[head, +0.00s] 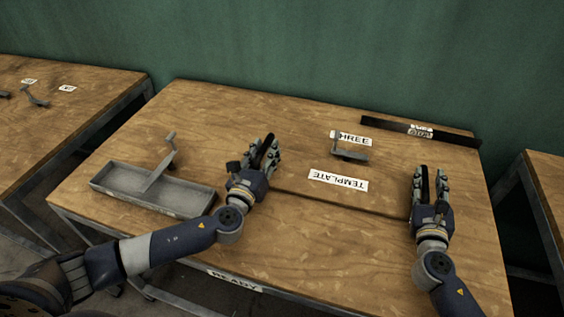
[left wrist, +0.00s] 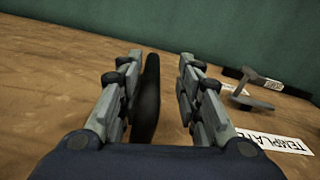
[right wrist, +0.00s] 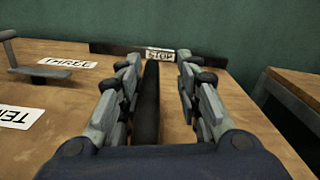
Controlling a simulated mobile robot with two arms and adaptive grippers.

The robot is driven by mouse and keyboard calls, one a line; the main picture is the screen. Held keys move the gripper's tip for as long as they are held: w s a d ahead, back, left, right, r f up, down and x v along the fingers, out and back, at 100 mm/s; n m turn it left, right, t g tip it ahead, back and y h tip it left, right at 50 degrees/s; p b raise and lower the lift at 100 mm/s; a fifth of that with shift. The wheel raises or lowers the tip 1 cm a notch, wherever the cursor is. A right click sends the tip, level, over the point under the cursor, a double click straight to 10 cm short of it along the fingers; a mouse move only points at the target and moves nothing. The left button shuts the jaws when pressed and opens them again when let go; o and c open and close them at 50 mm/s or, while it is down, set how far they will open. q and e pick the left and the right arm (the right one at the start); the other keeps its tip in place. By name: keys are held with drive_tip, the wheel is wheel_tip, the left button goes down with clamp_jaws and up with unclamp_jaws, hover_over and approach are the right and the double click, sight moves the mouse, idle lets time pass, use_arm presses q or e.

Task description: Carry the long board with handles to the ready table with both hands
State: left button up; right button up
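Two black handles stand between my gripper fingers: the left handle (left wrist: 148,95) and the right handle (right wrist: 148,105). The board (head: 340,202) they seem to belong to has the table's wood colour. Only its dark front edge line shows between my grippers, and its outline is hard to make out. It appears to lie flat on the table labelled READY (head: 235,280). My left gripper (head: 264,150) is open around the left handle, with a gap at its right finger. My right gripper (head: 432,180) is open around the right handle, also with a gap at its right finger.
A grey tray (head: 120,193) with a lever tool (head: 161,165) lies at the left. A THREE card (head: 351,137), a grey bracket (head: 350,156) and a TEMPLATE card (head: 338,180) lie between the grippers. A black STOP bar (head: 455,136) runs along the back. Other tables stand left and right across gaps.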

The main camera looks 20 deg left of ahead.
use_arm(q)
drive_tip(key=s, duration=1.1)
drive_tip(key=shift+s+a, duration=0.3)
drive_tip(key=shift+s, duration=0.2)
use_arm(e)
drive_tip(key=s, duration=1.2)
drive_tip(key=shift+a, duration=0.3)
